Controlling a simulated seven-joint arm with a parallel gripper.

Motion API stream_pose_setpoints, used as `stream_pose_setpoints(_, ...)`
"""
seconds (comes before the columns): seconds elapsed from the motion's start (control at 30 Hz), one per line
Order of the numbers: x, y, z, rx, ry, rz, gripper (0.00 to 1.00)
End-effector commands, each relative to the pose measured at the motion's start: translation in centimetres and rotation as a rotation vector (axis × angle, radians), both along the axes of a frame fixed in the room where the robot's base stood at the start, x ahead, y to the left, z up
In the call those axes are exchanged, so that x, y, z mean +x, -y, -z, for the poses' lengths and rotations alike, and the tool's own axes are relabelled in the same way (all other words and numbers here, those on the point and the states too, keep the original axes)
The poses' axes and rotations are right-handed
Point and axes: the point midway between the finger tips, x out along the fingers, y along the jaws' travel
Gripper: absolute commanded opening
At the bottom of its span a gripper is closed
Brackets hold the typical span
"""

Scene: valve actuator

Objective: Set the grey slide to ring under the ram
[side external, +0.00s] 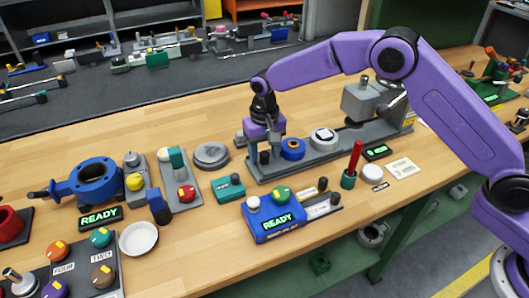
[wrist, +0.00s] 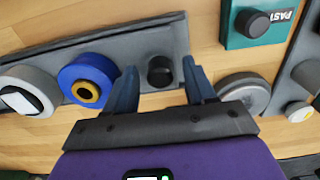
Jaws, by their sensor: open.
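The grey slide (side external: 310,160) is a long flat bar on the table, running from below my gripper toward the ram. A black knob (wrist: 160,70) stands up at its near end. A blue ring with an orange centre (side external: 292,149) sits beside the knob, and a grey round piece with a white top (side external: 324,138) lies farther along. The ram (side external: 368,100) is a grey block over the slide's far right end; the ring is well to its left. My gripper (wrist: 160,82) is open, pointing down, with its fingers either side of the knob. Contact cannot be told.
A teal box (side external: 228,188) and a grey round disc (side external: 211,155) stand left of the slide. Bare table lies behind the slide.

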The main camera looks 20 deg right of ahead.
Motion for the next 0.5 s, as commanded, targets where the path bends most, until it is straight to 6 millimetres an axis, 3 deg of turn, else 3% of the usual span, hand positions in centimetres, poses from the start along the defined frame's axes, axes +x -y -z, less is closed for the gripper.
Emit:
stream_pose_setpoints(0.37, -0.02, 0.01, 0.52, 0.0, 0.0, 0.0, 0.55)
stream_pose_setpoints(0.5, -0.02, 0.01, 0.5, 0.0, 0.0, 0.0, 0.09)
